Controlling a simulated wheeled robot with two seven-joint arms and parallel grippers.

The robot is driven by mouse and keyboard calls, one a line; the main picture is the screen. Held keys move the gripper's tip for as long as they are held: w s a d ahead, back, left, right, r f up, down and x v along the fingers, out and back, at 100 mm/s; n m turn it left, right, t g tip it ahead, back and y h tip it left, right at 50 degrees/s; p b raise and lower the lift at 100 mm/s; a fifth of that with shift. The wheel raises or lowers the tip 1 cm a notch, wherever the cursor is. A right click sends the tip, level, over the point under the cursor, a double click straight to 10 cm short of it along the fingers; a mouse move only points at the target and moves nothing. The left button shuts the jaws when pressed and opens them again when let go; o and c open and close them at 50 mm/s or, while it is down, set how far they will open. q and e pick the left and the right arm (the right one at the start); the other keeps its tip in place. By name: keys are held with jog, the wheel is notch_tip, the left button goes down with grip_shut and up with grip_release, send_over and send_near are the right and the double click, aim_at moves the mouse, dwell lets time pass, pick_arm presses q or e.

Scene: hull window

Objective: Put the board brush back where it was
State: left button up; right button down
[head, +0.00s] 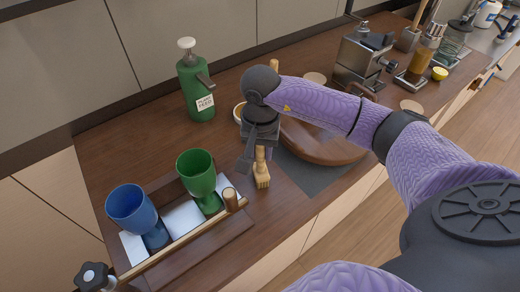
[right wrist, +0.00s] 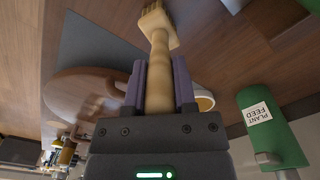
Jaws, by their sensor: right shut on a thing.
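The board brush (head: 262,178) is a pale wooden brush with a blocky head and a round handle. It is upright in the head view, head down, over the counter between the green goblet and the dark mat. My right gripper (head: 262,148) is shut on its handle. In the right wrist view the handle (right wrist: 158,75) runs between the two purple fingers, with the head (right wrist: 159,22) beyond them. I cannot tell whether the head touches the counter. My left gripper is not in view.
A tray (head: 175,252) holds a blue goblet (head: 130,208) and a green goblet (head: 197,172). A green plant feed bottle (head: 196,85) stands behind. A round wooden board (head: 325,150) lies on the dark mat (head: 310,178), partly behind my arm. A grey machine (head: 356,62) stands further right.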

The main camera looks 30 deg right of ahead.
jog(key=shift+f, duration=0.15)
jog(key=shift+c, duration=2.1)
grip_release()
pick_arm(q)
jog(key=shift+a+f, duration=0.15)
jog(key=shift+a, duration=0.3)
pick_arm(e)
jog(key=shift+r, duration=0.4)
notch_tip(320, 180, up, 11)
jog(key=shift+a+r, duration=0.1)
jog(key=shift+r, duration=0.25)
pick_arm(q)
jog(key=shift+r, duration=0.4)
